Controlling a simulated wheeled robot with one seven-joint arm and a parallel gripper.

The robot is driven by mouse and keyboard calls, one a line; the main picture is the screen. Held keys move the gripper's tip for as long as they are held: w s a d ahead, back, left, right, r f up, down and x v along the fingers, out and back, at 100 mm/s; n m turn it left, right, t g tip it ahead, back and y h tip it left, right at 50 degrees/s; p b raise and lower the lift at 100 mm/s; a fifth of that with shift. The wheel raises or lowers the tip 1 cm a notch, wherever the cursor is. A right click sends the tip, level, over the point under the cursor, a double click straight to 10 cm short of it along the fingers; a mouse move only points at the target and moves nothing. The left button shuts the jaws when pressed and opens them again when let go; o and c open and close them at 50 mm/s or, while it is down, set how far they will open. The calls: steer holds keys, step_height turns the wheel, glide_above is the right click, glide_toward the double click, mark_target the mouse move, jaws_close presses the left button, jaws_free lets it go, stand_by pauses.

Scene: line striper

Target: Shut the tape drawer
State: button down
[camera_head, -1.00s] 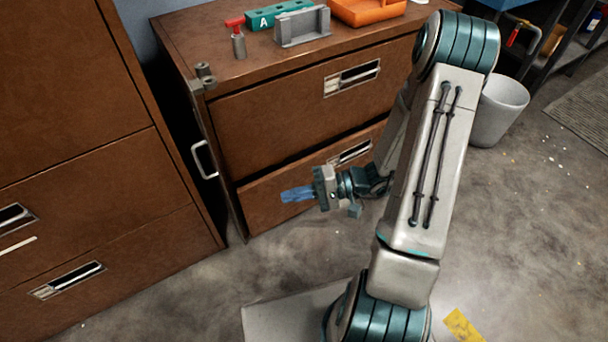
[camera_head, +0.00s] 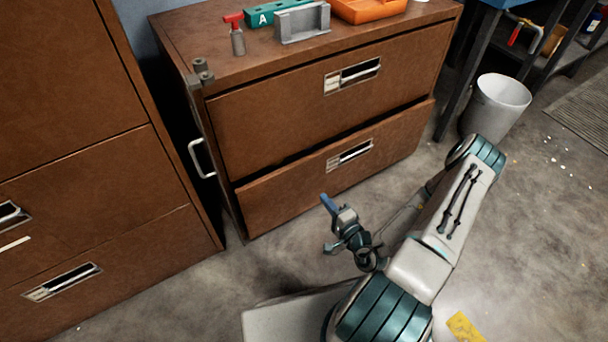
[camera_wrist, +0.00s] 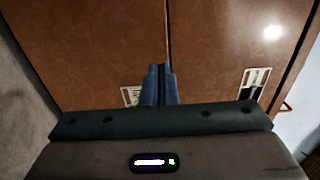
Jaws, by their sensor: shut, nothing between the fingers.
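The two-drawer brown cabinet stands in the middle of the head view. Its lower drawer (camera_head: 290,195) sticks out slightly, with a dark gap along its top edge. I see no label telling which drawer holds tape. The upper drawer (camera_head: 270,120) looks flush. My gripper (camera_head: 327,201) is shut and empty, in front of the lower drawer and apart from it, pointing toward the cabinet. In the wrist view, the blue fingertips (camera_wrist: 160,70) are together in front of the lower drawer (camera_wrist: 90,50), near its seam with the upper drawer (camera_wrist: 225,50).
A tall brown cabinet (camera_head: 70,100) stands at the left. A white bin (camera_head: 495,105) stands right.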

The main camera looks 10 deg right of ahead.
mark_target(299, 166)
steer(key=b+x, duration=0.4)
steer(key=x, duration=0.8)
steer(key=shift+f+b, duration=0.1)
steer(key=shift+b, duration=0.3)
steer(key=shift+w+a, duration=0.15)
steer(key=shift+w, duration=0.15)
steer(key=shift+w+a+r, duration=0.1)
steer(key=shift+w+r, duration=0.1)
steer(key=shift+w, duration=0.05)
steer(key=p+x, duration=0.3)
steer(key=shift+w+a, duration=0.15)
steer(key=shift+w, duration=0.55)
steer(key=shift+r, duration=0.1)
